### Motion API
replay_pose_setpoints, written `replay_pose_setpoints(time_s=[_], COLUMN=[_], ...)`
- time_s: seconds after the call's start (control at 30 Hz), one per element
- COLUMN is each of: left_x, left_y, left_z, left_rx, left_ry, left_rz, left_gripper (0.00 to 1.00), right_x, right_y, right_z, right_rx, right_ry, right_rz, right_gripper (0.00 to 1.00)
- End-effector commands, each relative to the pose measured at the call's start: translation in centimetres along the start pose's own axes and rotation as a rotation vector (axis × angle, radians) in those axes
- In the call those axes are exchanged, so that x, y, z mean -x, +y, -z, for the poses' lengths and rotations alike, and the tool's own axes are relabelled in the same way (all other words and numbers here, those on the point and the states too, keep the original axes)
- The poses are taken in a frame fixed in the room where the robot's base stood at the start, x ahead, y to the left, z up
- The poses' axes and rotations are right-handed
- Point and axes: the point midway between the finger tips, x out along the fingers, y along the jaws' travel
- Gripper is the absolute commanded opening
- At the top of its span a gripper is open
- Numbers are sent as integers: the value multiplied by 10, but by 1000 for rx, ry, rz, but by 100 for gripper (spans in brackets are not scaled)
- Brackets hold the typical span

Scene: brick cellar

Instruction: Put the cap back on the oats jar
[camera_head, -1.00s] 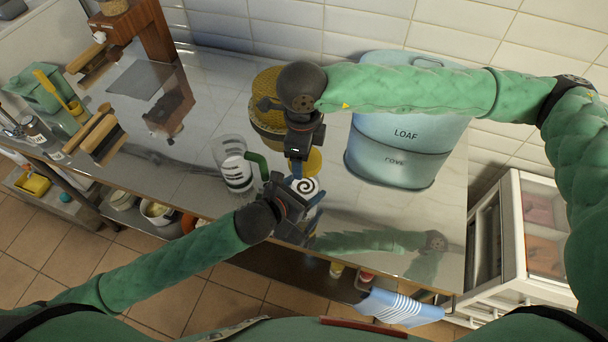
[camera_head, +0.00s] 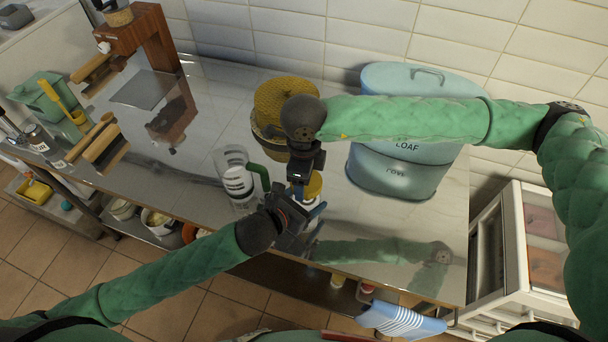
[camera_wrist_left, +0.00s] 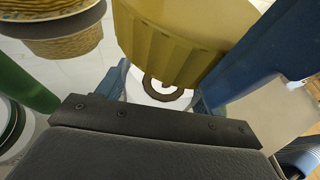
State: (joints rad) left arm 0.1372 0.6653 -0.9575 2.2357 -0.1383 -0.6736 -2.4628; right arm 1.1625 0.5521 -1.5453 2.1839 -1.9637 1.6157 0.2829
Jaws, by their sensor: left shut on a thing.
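The yellow ribbed cap (camera_head: 314,186) is beside the fingers of my right gripper (camera_head: 299,188), which comes down from above. In the left wrist view, the cap (camera_wrist_left: 172,42) is large, over a white jar with a dark spiral (camera_wrist_left: 165,92). The cap hides the jar's upper part; I cannot tell if they touch. A blue finger of the right gripper (camera_wrist_left: 262,58) runs along the cap's right side; its other finger is not clear. My left gripper (camera_head: 298,216) is shut on the jar, which it mostly hides in the head view.
A glass press with a green handle (camera_head: 236,180) stands close left of the grippers. The glossy counter (camera_head: 345,238) is clear at front right.

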Motion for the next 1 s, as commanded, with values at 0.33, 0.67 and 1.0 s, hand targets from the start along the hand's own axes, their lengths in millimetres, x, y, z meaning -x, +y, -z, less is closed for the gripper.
replay_pose_setpoints(time_s=[0.33, 0.67, 1.0], left_x=[0, 0, 0], left_y=[0, 0, 0], left_z=[0, 0, 0], left_rx=[0, 0, 0], left_ry=[0, 0, 0], left_rz=[0, 0, 0], left_gripper=[25, 25, 25], right_x=[-14, -14, -16], right_y=[0, 0, 0], right_z=[0, 0, 0], right_rx=[0, 0, 0], right_ry=[0, 0, 0], right_rz=[0, 0, 0], right_gripper=[46, 46, 46])
